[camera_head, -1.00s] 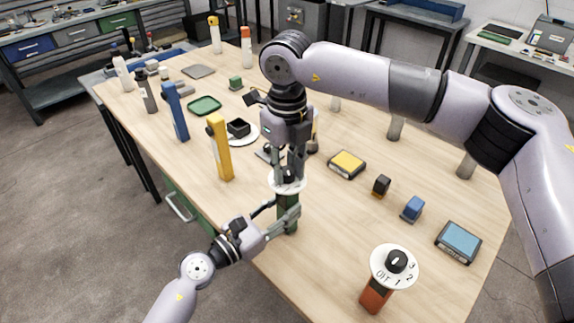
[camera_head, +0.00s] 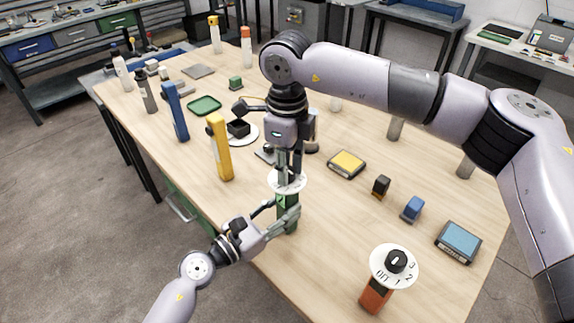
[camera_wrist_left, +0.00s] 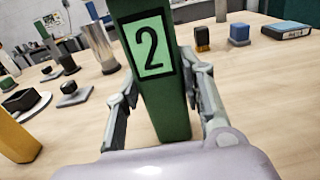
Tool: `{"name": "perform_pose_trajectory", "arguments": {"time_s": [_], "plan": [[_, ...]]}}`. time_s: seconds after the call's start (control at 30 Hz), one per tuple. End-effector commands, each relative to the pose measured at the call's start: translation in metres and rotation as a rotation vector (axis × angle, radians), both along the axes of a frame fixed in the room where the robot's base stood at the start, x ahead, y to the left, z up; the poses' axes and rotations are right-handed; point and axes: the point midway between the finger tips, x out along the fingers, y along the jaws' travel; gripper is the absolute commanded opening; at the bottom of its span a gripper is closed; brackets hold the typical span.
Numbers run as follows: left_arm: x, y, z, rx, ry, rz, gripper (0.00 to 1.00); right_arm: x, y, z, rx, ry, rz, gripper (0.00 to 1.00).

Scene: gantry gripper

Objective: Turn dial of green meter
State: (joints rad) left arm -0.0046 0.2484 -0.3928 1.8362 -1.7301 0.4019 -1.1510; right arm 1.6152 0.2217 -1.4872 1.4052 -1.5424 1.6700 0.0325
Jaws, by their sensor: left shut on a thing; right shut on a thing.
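The green meter (camera_head: 286,201) stands upright near the table's front edge, under a white dial plate (camera_head: 274,181). In the left wrist view, the green meter (camera_wrist_left: 168,105) fills the middle and shows a "2" label. My left gripper (camera_head: 287,218) is shut on the meter's body, with one finger on each side in the wrist view. My right gripper (camera_head: 289,176) points straight down from above and is shut on the dial's knob, which its fingers mostly hide. The dial's pointer direction cannot be read.
An orange meter (camera_head: 375,296) with an OFF-1-2-3 dial stands at front right. A yellow meter (camera_head: 219,148) and a blue meter (camera_head: 175,112) stand to the left. A yellow box (camera_head: 346,164) and small blocks lie to the right.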

Motion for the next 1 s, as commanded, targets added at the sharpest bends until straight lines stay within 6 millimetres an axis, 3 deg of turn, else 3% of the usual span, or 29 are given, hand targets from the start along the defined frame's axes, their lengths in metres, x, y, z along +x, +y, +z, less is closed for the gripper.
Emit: {"name": "perform_pose_trajectory", "arguments": {"time_s": [0.27, 0.3, 0.6, 1.0], "plan": [[0.0010, 0.0019, -0.0003, 0.001, 0.000, 0.005, 0.00, 0.0012, -0.0022, 0.0000, -0.005, -0.001, -0.004, 0.00], [0.0010, 0.0019, -0.0003, 0.001, 0.000, 0.005, 0.00, 0.0012, -0.0022, 0.0000, -0.005, -0.001, -0.004, 0.26], [0.0005, 0.0010, -0.0003, 0.001, 0.000, 0.002, 0.00, 0.0006, -0.0010, 0.0000, -0.003, -0.001, -0.003, 0.46], [-0.0001, 0.0001, -0.0003, 0.001, 0.001, 0.000, 0.00, 0.0009, -0.0002, 0.0085, 0.000, -0.002, -0.002, 0.46]]}}
